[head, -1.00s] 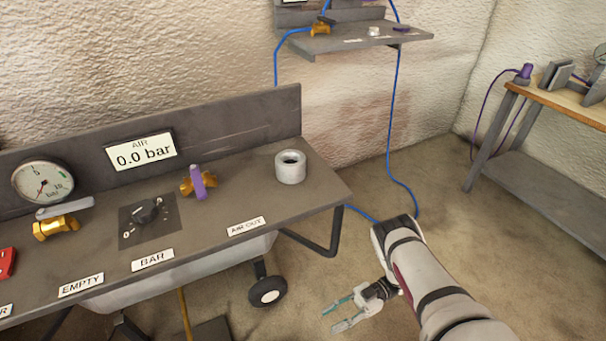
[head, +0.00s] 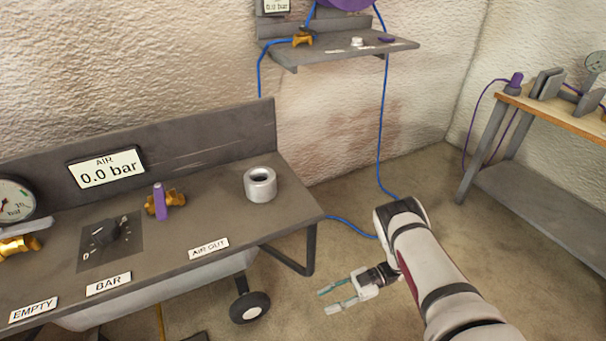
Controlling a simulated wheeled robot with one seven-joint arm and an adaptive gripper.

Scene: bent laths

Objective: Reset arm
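My gripper (head: 331,299) is at the lower middle of the head view. Its two fingers are spread apart with nothing between them. It hangs over the bare floor, to the right of the compressor cart and below its top, touching nothing that I can see. My arm, white with dark bands, reaches in from the bottom right and bends back toward the left at the wrist.
The grey cart (head: 215,265) holds an AIR display reading 0.0 bar (head: 106,168), a dial (head: 104,232), a purple-handled brass valve (head: 164,203) and a grey ring (head: 260,184). A blue hose (head: 379,130) hangs from the wall shelf (head: 345,50). A workbench (head: 555,110) stands right. Floor around the gripper is clear.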

